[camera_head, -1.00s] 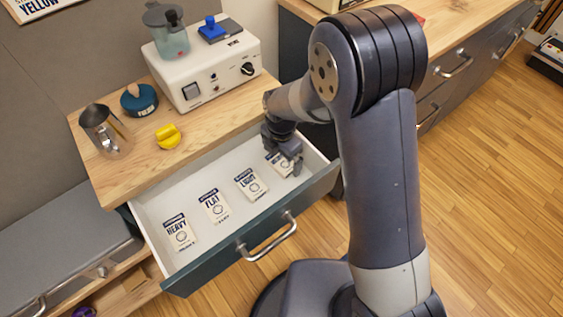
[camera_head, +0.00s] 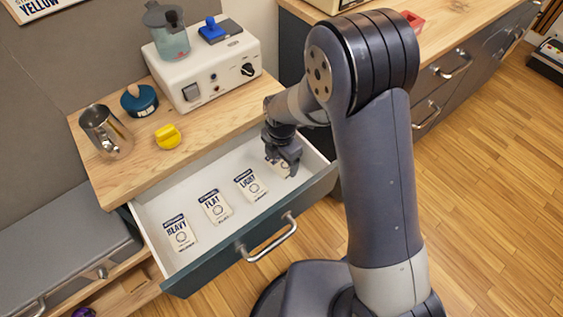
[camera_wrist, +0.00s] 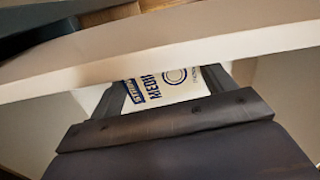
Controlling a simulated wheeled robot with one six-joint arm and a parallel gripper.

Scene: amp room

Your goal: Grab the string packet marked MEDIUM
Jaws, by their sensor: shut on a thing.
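The white string packet marked MEDIUM (camera_wrist: 172,84) sits between the two fingers in the wrist view, its label partly cut off. My gripper (camera_wrist: 163,90) is shut on it. In the head view my gripper (camera_head: 284,165) is at the right end of the open drawer (camera_head: 205,255) and hides most of that packet. I cannot tell whether the packet is lifted off the drawer floor. Packets marked LIGHT (camera_head: 251,186), FLAT (camera_head: 215,206) and HEAVY (camera_head: 179,233) lie in a row to the left.
The drawer's front wall and handle (camera_head: 270,238) stand close in front of my gripper. The wooden top (camera_head: 190,140) behind holds a metal jug (camera_head: 107,132), a blue round container (camera_head: 139,100), a yellow object (camera_head: 167,136) and a white device (camera_head: 208,75).

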